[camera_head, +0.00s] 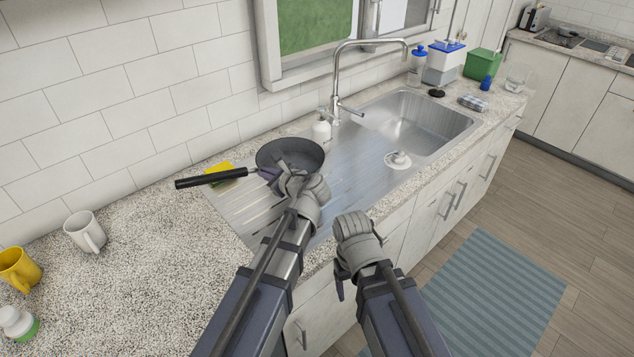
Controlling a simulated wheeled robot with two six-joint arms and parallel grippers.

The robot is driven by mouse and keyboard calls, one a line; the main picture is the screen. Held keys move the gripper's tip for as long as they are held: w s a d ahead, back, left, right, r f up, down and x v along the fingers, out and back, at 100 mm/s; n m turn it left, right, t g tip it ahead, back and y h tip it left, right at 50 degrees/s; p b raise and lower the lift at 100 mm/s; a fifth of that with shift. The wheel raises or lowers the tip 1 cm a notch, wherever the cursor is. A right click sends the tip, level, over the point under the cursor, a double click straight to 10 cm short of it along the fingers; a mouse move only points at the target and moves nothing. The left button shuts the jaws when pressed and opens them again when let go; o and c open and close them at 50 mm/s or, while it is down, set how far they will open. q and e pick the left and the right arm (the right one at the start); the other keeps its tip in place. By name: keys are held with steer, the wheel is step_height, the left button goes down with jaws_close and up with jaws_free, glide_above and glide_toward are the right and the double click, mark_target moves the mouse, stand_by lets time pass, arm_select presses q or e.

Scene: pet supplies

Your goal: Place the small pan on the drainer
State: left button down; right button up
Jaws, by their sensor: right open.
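The small pan (298,150), dark grey with a long black handle (203,179), is over the metal drainer (240,205) on the left of the sink. Its handle points left, past the drainer's edge. I cannot tell whether it rests on the drainer or is just above it. My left gripper (275,176) is at the pan's near side, by the joint of handle and bowl. Its fingers overlap the pan, and their closure is not clear. My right gripper (345,280) is open and empty in front of the counter edge, apart from the pan.
A yellow sponge (219,170) lies behind the handle. The tap (337,85) and soap bottle (321,128) stand behind the pan. The sink basin (425,125) is to the right. A white mug (85,232) and yellow mug (18,268) stand left, with clear counter between.

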arm_select(q)
steer(key=shift+m+t+h, duration=0.5)
steer(key=shift+m+t, duration=0.1)
steer(key=d, duration=0.1)
steer(key=w+d, duration=0.2)
steer(key=shift+w+d+r, duration=0.2)
steer(key=shift+d+r, duration=0.2)
arm_select(e)
steer(key=shift+o, duration=0.2)
steer(key=shift+s+r, duration=0.1)
steer(key=shift+r, duration=0.25)
arm_select(q)
steer(key=shift+w+d, duration=0.15)
steer(key=shift+d, duration=0.15)
steer(key=b, duration=0.6)
glide_above(286, 202)
step_height(286, 202, down, 6)
steer(key=shift+w+f, duration=0.1)
steer(key=shift+f, duration=0.15)
arm_select(e)
step_height(286, 202, down, 6)
steer(key=shift+f, duration=0.2)
steer(key=shift+f, duration=0.1)
